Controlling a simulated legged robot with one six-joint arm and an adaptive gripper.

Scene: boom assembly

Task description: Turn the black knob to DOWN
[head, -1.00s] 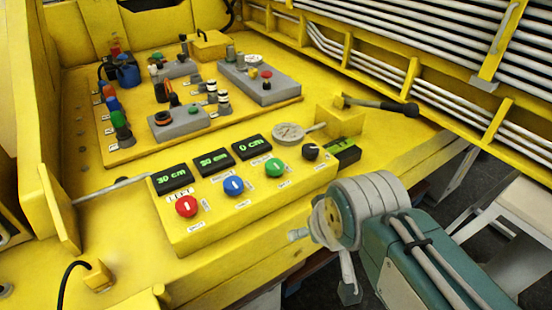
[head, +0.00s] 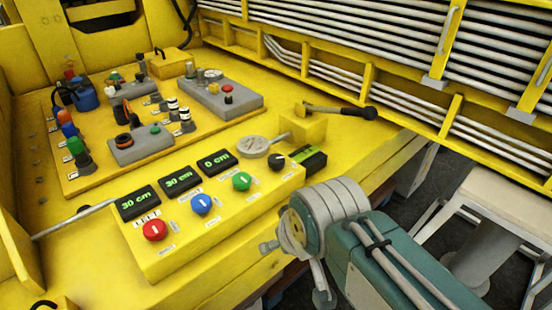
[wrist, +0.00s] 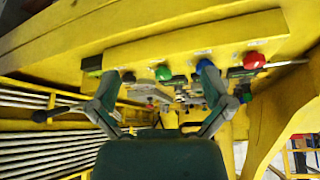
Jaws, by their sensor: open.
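The black knob (head: 278,162) is the rightmost knob on the yellow control box (head: 215,225) in the head view. Its pointer setting is too small to read. In the wrist view, which looks inverted, a dark knob (wrist: 128,76) shows near the left finger. My gripper (wrist: 158,90) is open and empty, its two fingers spread in front of the box. In the head view my wrist is below and right of the box front, apart from the black knob.
Green (head: 242,181), blue (head: 201,204) and red (head: 154,230) knobs sit left of the black one. Displays above read 30 cm, 30 cm and 0 cm. A black-ended lever (head: 345,110) juts out behind the box. A yellow rack with pipes (head: 400,90) stands right.

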